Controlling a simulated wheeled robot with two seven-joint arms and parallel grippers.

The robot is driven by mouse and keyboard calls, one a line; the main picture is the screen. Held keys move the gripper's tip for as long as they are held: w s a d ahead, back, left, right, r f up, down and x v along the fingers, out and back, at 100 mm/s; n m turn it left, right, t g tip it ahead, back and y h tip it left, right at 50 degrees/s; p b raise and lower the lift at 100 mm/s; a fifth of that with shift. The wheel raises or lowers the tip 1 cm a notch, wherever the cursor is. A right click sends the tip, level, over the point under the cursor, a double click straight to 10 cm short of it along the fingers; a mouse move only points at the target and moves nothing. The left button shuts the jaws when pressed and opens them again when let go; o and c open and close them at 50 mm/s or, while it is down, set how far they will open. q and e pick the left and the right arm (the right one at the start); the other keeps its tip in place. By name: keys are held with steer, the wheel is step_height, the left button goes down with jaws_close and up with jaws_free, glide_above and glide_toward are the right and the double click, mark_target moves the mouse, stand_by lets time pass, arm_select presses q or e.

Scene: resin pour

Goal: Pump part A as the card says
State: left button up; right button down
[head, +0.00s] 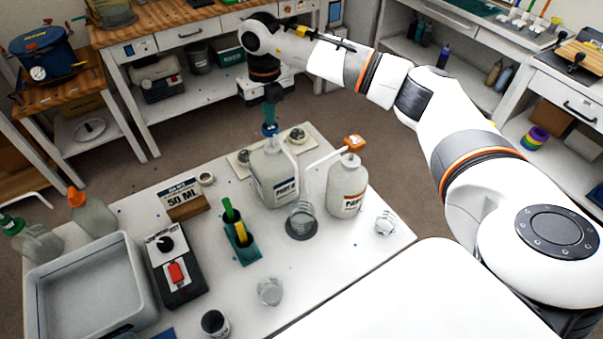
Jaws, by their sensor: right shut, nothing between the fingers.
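The part A bottle (272,180) is a white jug with a dark label and a blue pump head (270,129). The part B bottle (346,187) with an orange pump head (353,143) stands to its right. A clear cup (301,216) stands on a dark round pad in front of and between them. The card (183,190) reads "50 ML" and stands left of part A. My right gripper (270,118) points down, shut and empty, directly over the blue pump head. I cannot tell whether it touches. My left gripper is not in view.
A black box with a red switch (177,272), a grey tub (88,285) and a green holder with sticks (240,243) stand at the left and middle. My right arm spans the right side.

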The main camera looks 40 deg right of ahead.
steer(key=shift+f+b, duration=0.95)
steer(key=shift+f, duration=0.7)
steer(key=shift+r+p, duration=1)
steer(key=shift+r, duration=0.75)
steer(key=shift+f+b, duration=0.45)
steer(key=shift+f, duration=0.3)
steer(key=shift+r+p, duration=0.45)
steer(key=shift+r, duration=0.3)
steer(key=shift+r+p, duration=1.9)
steer(key=shift+r, duration=1.2)
steer(key=shift+f, duration=0.1)
